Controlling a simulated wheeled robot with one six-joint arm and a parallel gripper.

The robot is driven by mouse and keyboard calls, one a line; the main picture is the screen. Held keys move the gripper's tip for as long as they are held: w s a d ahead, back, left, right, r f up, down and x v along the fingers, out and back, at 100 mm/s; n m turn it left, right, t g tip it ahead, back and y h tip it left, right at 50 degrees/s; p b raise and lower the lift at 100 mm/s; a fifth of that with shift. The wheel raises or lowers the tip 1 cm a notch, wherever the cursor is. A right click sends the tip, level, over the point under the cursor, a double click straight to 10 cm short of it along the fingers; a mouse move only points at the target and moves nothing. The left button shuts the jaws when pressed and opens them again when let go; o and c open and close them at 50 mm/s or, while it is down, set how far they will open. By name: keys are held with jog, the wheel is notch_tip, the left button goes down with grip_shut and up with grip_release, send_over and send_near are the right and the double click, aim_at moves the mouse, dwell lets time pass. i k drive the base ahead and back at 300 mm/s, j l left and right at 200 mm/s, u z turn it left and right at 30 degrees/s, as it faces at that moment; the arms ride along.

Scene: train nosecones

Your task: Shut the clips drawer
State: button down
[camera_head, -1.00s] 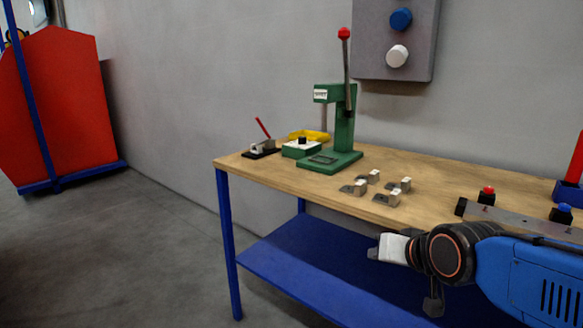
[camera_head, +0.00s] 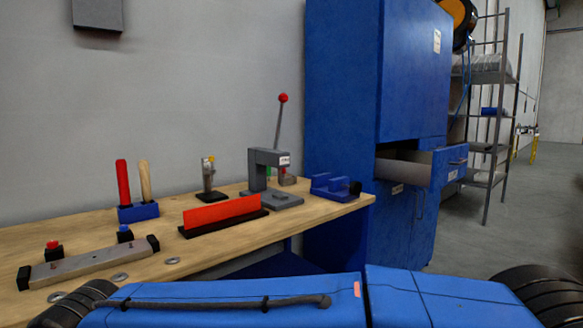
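A tall blue cabinet (camera_head: 345,95) stands right of the workbench. One of its drawers (camera_head: 449,165) is pulled out to the right, with its grey inside showing. The drawer front has a handle and a small white label, too small to read, so I cannot tell whether it is the clips drawer. Another drawer or door with a white label sits flush below it. My blue arm crosses the bottom of the view, well in front of the cabinet. My gripper is out of view.
The wooden workbench (camera_head: 110,232) holds a grey press (camera_head: 266,178), a red plate (camera_head: 222,213), a blue vise (camera_head: 334,187) and a grey bar fixture (camera_head: 88,264). A metal shelf rack (camera_head: 485,70) stands behind the cabinet. Open grey floor (camera_head: 530,220) lies at right.

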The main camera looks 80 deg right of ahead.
aim_at(436, 169)
jog(key=k+j+z, duration=0.1)
jog(key=k, duration=0.35)
jog(key=k+j+z, duration=0.1)
jog(key=k+j, duration=0.15)
jog(key=k, duration=0.15)
jog(key=z, duration=3.05)
